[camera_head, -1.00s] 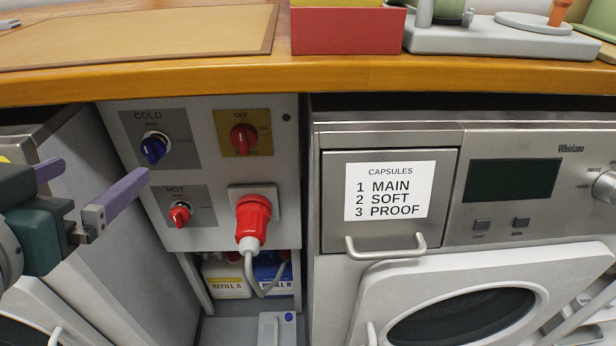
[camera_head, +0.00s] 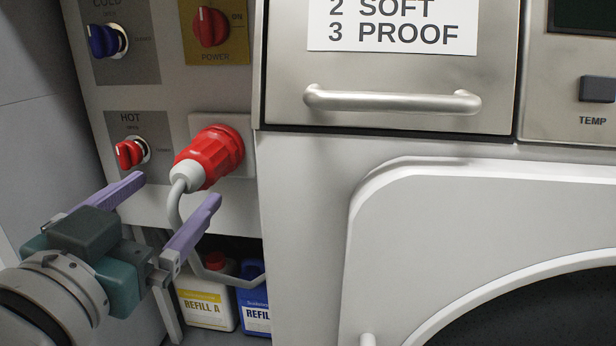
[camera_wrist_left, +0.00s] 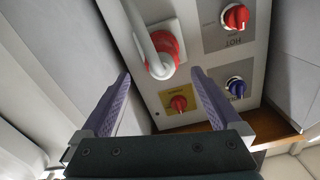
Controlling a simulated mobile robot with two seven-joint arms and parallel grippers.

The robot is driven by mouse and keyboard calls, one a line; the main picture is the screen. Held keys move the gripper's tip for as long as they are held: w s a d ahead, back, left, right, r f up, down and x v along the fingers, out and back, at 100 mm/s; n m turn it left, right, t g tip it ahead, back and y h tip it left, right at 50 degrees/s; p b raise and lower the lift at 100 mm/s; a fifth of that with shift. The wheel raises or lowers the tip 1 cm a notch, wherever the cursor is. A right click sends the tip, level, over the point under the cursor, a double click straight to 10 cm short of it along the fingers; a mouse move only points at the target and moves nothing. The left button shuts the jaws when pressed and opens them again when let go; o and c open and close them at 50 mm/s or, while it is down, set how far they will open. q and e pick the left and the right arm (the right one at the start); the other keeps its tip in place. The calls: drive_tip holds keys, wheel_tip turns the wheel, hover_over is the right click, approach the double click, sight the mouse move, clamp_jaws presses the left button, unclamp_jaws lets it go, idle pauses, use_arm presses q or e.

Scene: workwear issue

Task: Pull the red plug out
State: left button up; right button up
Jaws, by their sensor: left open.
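The red plug (camera_head: 211,156) sits in a white socket plate (camera_head: 238,133) on the grey control panel, with a white collar and a grey cable hanging from it. It also shows in the left wrist view (camera_wrist_left: 166,52), partly behind its cable. My left gripper (camera_head: 172,200) is open and empty, just below and left of the plug, with purple fingers spread. The right fingertip is close under the plug's cable end; I cannot tell if it touches the cable. In the wrist view the plug lies beyond and above the fingertips (camera_wrist_left: 160,75). My right gripper is not in view.
A red HOT knob (camera_head: 130,153) is close to the left fingertip. A blue COLD knob (camera_head: 105,41) and a red POWER knob (camera_head: 210,27) are above. Refill bottles (camera_head: 206,302) stand below. A drawer handle (camera_head: 392,101) and the washer front are right.

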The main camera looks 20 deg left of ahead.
sight(202, 164)
use_arm(q)
drive_tip(key=b+x, duration=0.3)
drive_tip(key=x, duration=0.6)
drive_tip(key=shift+w+a+r, duration=0.1)
clamp_jaws()
idle(0.5)
